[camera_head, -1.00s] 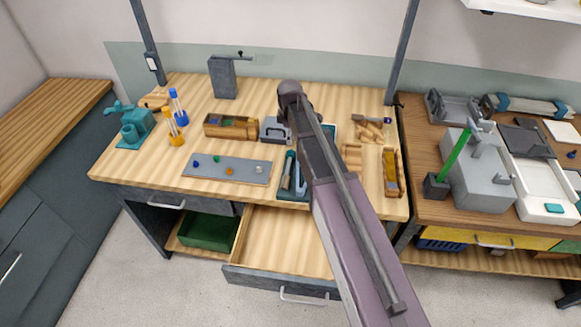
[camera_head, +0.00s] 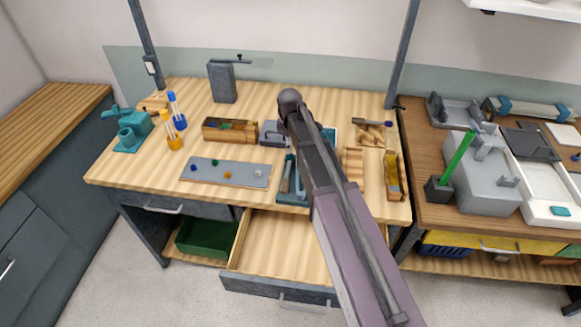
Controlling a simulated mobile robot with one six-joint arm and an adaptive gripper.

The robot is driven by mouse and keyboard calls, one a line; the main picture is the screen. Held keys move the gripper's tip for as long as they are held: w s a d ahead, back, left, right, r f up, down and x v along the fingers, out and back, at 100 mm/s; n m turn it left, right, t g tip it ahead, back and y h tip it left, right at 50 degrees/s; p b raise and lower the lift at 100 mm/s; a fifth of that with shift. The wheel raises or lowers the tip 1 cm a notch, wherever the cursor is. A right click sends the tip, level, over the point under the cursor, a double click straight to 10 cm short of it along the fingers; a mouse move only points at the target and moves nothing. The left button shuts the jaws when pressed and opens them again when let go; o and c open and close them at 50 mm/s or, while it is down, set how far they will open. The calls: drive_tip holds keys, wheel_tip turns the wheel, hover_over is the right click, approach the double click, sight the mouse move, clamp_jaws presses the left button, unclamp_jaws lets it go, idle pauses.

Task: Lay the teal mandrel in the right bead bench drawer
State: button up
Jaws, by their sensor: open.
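The right bead bench drawer (camera_head: 262,250) is pulled open below the bench top. The part of its floor that shows is bare, and my arm covers its right side. A teal tray (camera_head: 292,199) with slim tools in it lies at the bench's front edge, partly behind my arm. I cannot make out which thing is the teal mandrel; it may be among those tools or hidden. My gripper is hidden behind my own arm, which reaches over the middle of the bench.
A grey mat (camera_head: 222,172) with several beads lies left of the teal tray. A wooden box (camera_head: 229,131), orange and blue holders with rods, and a teal clamp (camera_head: 133,131) stand farther left. A wooden tray (camera_head: 395,176) is at the right edge. A green bin (camera_head: 207,238) sits below.

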sight(290, 156)
drive_tip(key=shift+s+f+b, duration=0.1)
drive_tip(key=shift+f+b, duration=1.35)
drive_tip(key=shift+f, duration=0.1)
drive_tip(key=shift+f+b, duration=1)
drive_tip(key=shift+f, duration=0.25)
clamp_jaws()
drive_tip(key=shift+b, duration=0.3)
